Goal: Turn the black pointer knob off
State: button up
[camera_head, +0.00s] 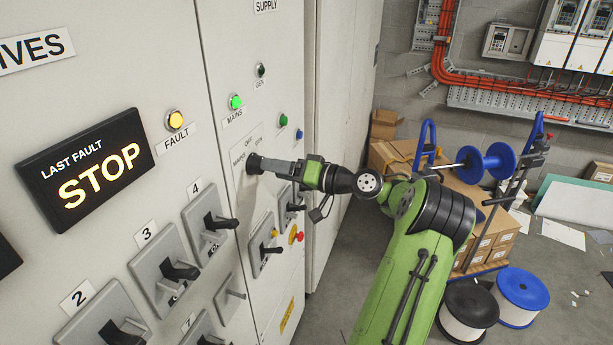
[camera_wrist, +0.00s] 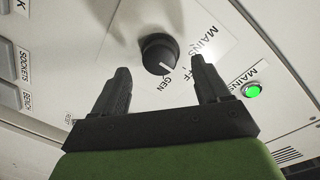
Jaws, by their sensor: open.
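The black pointer knob (camera_wrist: 159,52) is round and sits on a pale label plate marked MAINS, OFF and GEN. Its white pointer line appears to point toward the GEN label, though the OFF text is partly hidden by a finger. In the head view the knob (camera_head: 253,163) is on the cabinet front, below the green MAINS lamp. My gripper (camera_wrist: 160,66) is open, one finger on each side of the knob's lower edge in the wrist view, with gaps to both. The gripper (camera_head: 273,166) reaches the panel from the right in the head view.
The lit green MAINS lamp (camera_wrist: 251,90) is right of the gripper. Switch handles (camera_head: 221,223) project from the cabinet lower left, and more handles (camera_head: 291,208) stand just below my gripper. Boxes and cable reels (camera_head: 521,297) stand on the floor at right.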

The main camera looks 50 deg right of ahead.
jog(key=v, duration=1.2)
jog(key=shift+b, duration=0.4)
